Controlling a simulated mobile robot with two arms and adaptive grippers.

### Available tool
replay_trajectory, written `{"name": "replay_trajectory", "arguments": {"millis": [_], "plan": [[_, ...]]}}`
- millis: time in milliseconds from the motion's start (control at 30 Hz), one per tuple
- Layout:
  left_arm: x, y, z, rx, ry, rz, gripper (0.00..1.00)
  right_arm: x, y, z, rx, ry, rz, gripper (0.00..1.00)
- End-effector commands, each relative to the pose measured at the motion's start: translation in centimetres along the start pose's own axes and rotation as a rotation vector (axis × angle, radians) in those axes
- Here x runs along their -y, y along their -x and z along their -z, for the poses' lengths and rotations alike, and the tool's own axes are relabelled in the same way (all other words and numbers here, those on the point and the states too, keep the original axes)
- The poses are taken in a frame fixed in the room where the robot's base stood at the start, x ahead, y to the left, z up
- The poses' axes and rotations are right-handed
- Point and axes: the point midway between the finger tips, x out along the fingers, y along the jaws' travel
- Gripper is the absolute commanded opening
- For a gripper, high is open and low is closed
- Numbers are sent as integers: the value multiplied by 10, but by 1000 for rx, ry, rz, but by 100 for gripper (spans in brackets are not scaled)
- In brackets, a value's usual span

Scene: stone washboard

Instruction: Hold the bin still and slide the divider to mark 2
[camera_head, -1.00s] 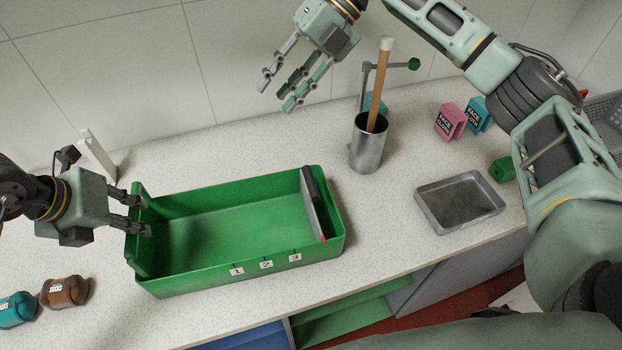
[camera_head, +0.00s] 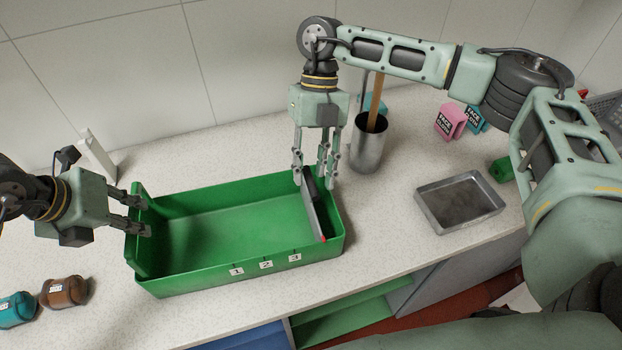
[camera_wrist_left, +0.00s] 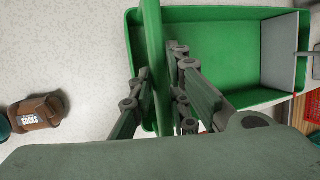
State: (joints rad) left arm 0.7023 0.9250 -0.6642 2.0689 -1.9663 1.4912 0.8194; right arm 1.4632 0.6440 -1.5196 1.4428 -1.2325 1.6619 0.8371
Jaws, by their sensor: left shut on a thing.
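The green bin (camera_head: 200,284) stands on the counter, with marks 1, 2 (camera_head: 267,265) and 3 on its front wall. The grey divider (camera_head: 315,218) crosses the bin near its right end, its red tip to the right of mark 3. It also shows in the left wrist view (camera_wrist_left: 281,52). My left gripper (camera_head: 143,214) is shut on the bin's raised left wall (camera_wrist_left: 154,50). My right gripper (camera_head: 314,176) points down, open, at the divider's dark far end, with fingers on either side of it. Whether they touch it cannot be told.
Brown (camera_head: 63,291) and teal rolls lie at front left.

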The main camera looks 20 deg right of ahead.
Motion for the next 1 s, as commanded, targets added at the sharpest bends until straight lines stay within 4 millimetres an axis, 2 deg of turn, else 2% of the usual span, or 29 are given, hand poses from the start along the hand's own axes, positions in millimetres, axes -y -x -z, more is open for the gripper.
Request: {"name": "replay_trajectory", "arguments": {"millis": [33, 200, 567, 900, 1000], "plan": [[-2, -5, 6, -19, 3, -6, 0, 1, -9, 0, -2, -1, 1, 32], [-2, -5, 6, -19, 3, -6, 0, 0, -24, 0, 0, -2, 0, 32], [-2, -5, 6, -19, 3, -6, 0, 0, -28, -1, 1, -2, -1, 32], [-2, -5, 6, -19, 3, -6, 0, 0, -28, -1, 1, -1, -1, 2], [-2, -5, 6, -19, 3, -6, 0, 0, -28, -1, 1, -2, -1, 0]]}}
